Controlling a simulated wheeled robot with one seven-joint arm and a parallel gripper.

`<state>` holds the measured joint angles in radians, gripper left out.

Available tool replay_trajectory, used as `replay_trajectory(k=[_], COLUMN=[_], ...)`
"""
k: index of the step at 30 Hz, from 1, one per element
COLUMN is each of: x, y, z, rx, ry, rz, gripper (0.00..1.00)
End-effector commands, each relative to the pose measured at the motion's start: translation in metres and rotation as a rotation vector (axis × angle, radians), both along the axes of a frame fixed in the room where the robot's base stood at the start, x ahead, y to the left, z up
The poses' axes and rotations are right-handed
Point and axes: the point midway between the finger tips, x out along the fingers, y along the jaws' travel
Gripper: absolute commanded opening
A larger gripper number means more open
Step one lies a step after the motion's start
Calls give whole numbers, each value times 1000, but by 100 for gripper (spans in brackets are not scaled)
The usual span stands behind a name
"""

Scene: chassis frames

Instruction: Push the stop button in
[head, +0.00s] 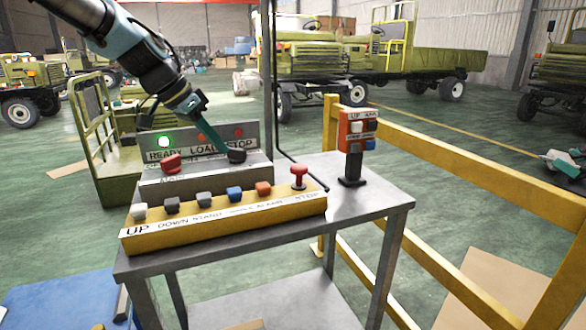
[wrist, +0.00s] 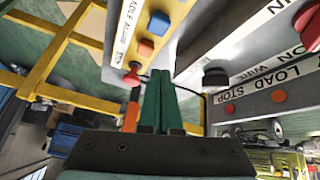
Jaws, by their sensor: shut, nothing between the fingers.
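The stop button (head: 299,173) is a red mushroom head on a red stem, standing raised at the right end of the yellow control box (head: 225,222), above the word STOP. In the wrist view the stop button (wrist: 132,79) shows just left of my fingertips, beyond the orange button. My gripper (head: 226,150) is shut and empty, with long green fingers. In the head view its tips appear near the black knob (head: 237,156), left of and apart from the stop button. In the wrist view my gripper (wrist: 160,75) points toward the box's STOP end.
White, grey, blue and orange buttons (head: 263,188) line the box. Behind it a grey panel (head: 204,181) carries a red knob (head: 171,163) and lamps, with READY lit green. An orange pendant box (head: 357,130) stands on the table's right. A yellow railing (head: 470,165) runs beyond.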

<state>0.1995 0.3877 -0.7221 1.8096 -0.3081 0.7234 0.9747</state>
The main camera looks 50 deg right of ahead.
Motion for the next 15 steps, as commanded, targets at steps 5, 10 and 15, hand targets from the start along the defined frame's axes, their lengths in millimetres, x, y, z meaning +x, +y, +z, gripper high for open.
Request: replay_trajectory(k=[5,10,15], x=[-38,-54,-55], y=[-68,-87,-88], z=[38,58,61], rx=[-177,-248,-253], ry=[-26,-38,-41], rz=[-254,-345,-352], gripper=[0,0,0])
